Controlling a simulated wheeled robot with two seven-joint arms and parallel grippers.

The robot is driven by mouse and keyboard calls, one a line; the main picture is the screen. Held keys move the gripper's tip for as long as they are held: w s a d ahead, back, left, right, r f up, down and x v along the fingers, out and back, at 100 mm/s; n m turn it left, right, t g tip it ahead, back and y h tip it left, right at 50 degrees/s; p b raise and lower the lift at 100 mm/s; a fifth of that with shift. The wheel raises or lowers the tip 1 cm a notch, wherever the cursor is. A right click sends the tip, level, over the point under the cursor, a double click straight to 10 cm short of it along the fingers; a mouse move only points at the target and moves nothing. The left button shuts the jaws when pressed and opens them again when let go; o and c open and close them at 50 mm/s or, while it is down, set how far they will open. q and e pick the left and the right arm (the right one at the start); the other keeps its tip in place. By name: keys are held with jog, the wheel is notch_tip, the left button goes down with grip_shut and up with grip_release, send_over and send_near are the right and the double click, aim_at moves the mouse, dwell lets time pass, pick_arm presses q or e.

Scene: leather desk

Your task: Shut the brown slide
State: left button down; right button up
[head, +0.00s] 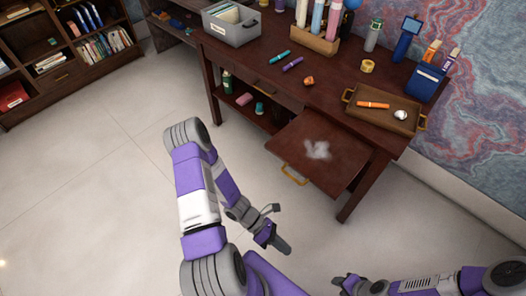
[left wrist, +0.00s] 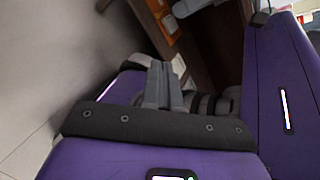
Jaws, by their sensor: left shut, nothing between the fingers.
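The brown slide (head: 330,170) sticks out from the front of the dark wooden desk (head: 330,92), below its top. A brass-coloured handle (head: 294,177) is on its front edge, and a pale whitish patch lies on its surface. My left gripper (head: 281,245) is below and slightly left of the handle in the head view, apart from the slide. Its fingers are together and empty, as the left wrist view (left wrist: 162,84) also shows. My right gripper (head: 345,283) is at the bottom edge, away from the slide; its finger gap is unclear.
A tray (head: 357,111) with an orange marker and a light round object stands on the desk above the slide. A grey bin (head: 232,27) and a wooden holder (head: 314,42) stand further back. A bookshelf (head: 62,50) is at the far left. Open floor lies left of the slide.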

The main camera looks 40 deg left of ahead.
pick_arm(q)
jog(key=w+a+r+n+t, duration=0.2)
jog(key=w+a+n+t, duration=0.25)
jog(key=n, duration=0.25)
jog(key=n+t+y+p, duration=0.1)
jog(key=n+t+y, duration=1.1)
jog(key=n, duration=0.6)
send_near(268, 149)
jog(key=shift+t+h, duration=0.25)
jog(key=shift+h, duration=0.05)
jog(key=w+b, duration=0.1)
jog(key=w, duration=0.3)
jog(key=w+b, duration=0.1)
jog(key=w, duration=0.1)
jog(key=shift+f+b, duration=0.25)
jog(key=shift+b, duration=0.05)
jog(key=shift+w, duration=0.45)
jog(key=shift+r, duration=0.1)
jog(key=shift+w, duration=0.1)
